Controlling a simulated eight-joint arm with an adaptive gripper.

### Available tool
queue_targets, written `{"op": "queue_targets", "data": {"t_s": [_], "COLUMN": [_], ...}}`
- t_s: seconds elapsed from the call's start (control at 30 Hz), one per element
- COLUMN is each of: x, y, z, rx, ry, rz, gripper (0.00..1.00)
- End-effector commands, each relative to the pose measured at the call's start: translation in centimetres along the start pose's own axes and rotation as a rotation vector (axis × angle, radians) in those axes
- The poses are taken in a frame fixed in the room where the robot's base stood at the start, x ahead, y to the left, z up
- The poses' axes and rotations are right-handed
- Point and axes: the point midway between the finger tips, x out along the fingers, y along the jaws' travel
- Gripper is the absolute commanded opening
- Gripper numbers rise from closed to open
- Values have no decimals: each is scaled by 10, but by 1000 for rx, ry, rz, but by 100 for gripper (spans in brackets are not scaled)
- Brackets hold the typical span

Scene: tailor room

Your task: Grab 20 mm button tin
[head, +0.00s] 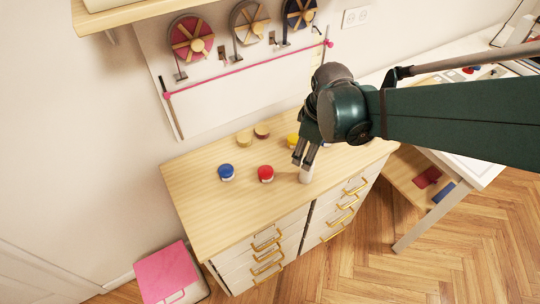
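Several small round tins stand on the wooden top of a drawer cabinet (205,205). One has a blue lid (226,170), one a red lid (265,172), and one a yellow lid (292,141) that is partly hidden by my arm. Two tan-brown ones (244,139) (262,131) are farther back. No size marking is legible, so I cannot tell which is the 20 mm tin. My gripper (304,160) points down over the cabinet's front middle, right of the red-lidded tin. A small pale shape (306,174) shows at its fingertips; whether it is held is unclear.
A pegboard-like panel (230,90) with ribbon reels (192,40) is on the wall behind. A pink-topped box (162,272) stands on the floor at lower left. A white table (480,170) is at right. The cabinet top's left front is clear.

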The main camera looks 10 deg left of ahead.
Motion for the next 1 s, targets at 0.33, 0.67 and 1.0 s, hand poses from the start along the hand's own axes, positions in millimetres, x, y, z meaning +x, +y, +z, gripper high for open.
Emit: {"op": "queue_targets", "data": {"t_s": [0.33,0.67,1.0], "x": [28,60,80], "y": [-14,-36,-52], "z": [-54,-99,-120], "rx": [-245,-473,-599], "ry": [-35,-63,-76], "rz": [-73,-143,-184], "gripper": [51,51,51]}}
